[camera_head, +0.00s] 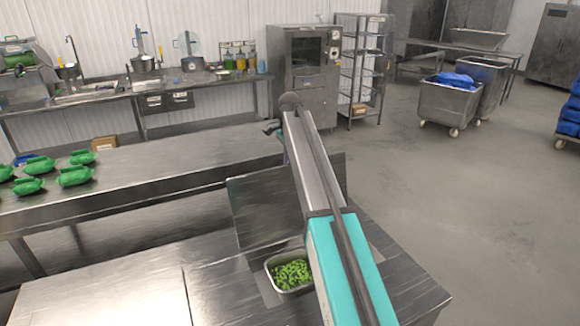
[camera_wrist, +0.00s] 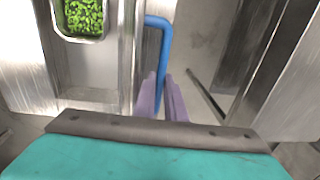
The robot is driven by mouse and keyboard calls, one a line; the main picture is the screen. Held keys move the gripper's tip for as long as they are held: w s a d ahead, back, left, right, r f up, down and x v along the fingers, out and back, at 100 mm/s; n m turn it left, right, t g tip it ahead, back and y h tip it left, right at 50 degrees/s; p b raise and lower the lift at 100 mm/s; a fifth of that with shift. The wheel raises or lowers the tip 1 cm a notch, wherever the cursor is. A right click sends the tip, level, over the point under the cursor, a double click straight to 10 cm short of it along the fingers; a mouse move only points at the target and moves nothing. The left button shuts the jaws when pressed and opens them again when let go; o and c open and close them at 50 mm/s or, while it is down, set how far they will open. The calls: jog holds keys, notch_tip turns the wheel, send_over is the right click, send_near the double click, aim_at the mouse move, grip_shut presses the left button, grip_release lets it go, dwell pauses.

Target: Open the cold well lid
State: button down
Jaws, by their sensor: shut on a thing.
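The cold well lid (camera_head: 262,205) is a flat steel panel that stands raised, near upright, behind the well in the head view. A steel pan (camera_head: 271,284) of chopped green food (camera_head: 291,273) shows in the uncovered well; the green food also shows at the wrist view's top left (camera_wrist: 84,15). A blue bar handle (camera_wrist: 162,45) runs down the middle of the wrist view. My gripper (camera_wrist: 163,92), with purple fingers, is shut on this handle. In the head view my arm covers part of the lid, and I cannot make out the fingers there.
A long steel table (camera_head: 130,178) behind the well holds several green containers (camera_head: 75,175). Farther back stand a counter (camera_head: 100,97), a steel oven cabinet (camera_head: 306,75), a rack (camera_head: 360,65) and wheeled bins (camera_head: 449,103).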

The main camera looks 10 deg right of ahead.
jog(key=shift+w+a+f, duration=0.3)
jog(key=shift+w+a, duration=0.15)
jog(key=shift+w, duration=0.15)
jog(key=shift+d, duration=0.1)
jog(key=c, duration=2.1)
grip_release()
jog(key=shift+w, duration=0.1)
jog(key=shift+o, duration=1.4)
jog(key=shift+w+f, duration=0.2)
jog(key=shift+f, duration=0.05)
jog(key=shift+s+d, duration=0.1)
jog(key=shift+d, duration=0.05)
jog(key=shift+d+r, duration=0.1)
jog(key=shift+r, duration=0.05)
